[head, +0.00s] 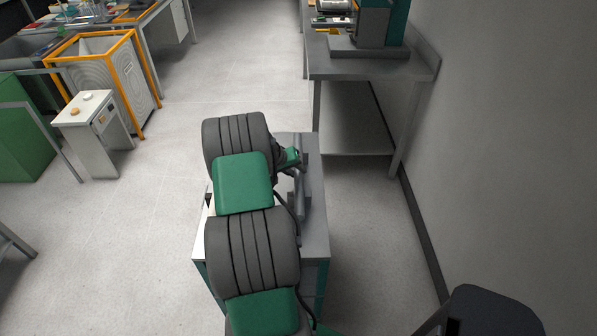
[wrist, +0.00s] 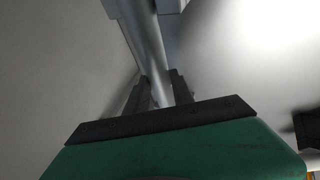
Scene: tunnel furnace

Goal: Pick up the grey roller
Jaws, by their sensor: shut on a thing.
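The grey roller (wrist: 150,45) is a long smooth cylinder running away between my fingers in the wrist view. In the head view the roller (head: 298,188) lies lengthwise at the right side of a small grey table, partly hidden by my arm. My gripper (wrist: 160,77) is shut on the roller, one dark finger on each side of it. A block-like grey support shows at the roller's far end in the wrist view. I cannot tell whether the roller is resting on its supports or lifted slightly.
The small table (head: 317,190) has a grey top and teal legs. A grey bench (head: 375,68) with a machine on it stands at the back right by the wall. A white box (head: 93,135) and an orange-framed bin (head: 135,88) stand at the left. The floor between is clear.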

